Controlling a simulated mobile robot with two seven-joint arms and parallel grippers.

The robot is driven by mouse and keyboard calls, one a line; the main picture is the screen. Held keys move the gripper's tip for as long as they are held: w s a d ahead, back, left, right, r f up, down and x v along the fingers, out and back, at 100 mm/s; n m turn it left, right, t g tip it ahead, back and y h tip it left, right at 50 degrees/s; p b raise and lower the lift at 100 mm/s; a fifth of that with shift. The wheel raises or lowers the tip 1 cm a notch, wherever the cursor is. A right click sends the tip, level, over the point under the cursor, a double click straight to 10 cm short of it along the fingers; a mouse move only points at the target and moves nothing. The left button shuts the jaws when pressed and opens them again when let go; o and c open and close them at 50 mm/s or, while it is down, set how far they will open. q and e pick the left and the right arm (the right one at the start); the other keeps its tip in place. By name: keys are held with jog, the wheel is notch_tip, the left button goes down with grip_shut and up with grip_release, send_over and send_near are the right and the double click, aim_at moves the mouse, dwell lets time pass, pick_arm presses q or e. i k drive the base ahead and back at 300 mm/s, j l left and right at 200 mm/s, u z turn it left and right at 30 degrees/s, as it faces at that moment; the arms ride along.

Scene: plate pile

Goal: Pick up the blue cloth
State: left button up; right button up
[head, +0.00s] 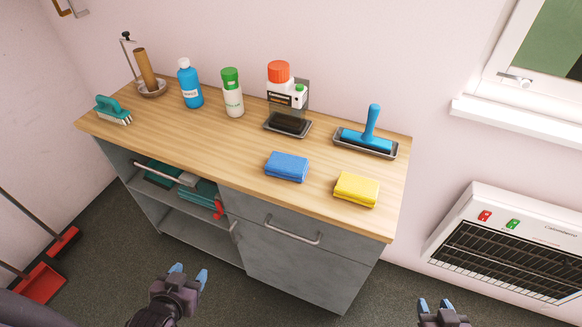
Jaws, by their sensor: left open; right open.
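The blue cloth (287,167) lies folded on the wooden counter (225,148), near its front edge and right of the middle. My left gripper (188,274) is open and empty, in front of the cabinet and below the counter top, to the lower left of the cloth. My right gripper (434,305) is open and empty at the lower right, in front of the heater side, well apart from the cloth. Neither gripper touches anything.
A yellow cloth (356,190) lies right of the blue one. A wall heater (510,245) is at right.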

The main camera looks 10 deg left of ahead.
aim_at(280, 165)
jog(key=z, duration=1.6)
jog(key=u, duration=1.9)
jog(key=i+j+u, duration=0.1)
jog(key=j+u, duration=0.15)
jog(key=j, duration=1.2)
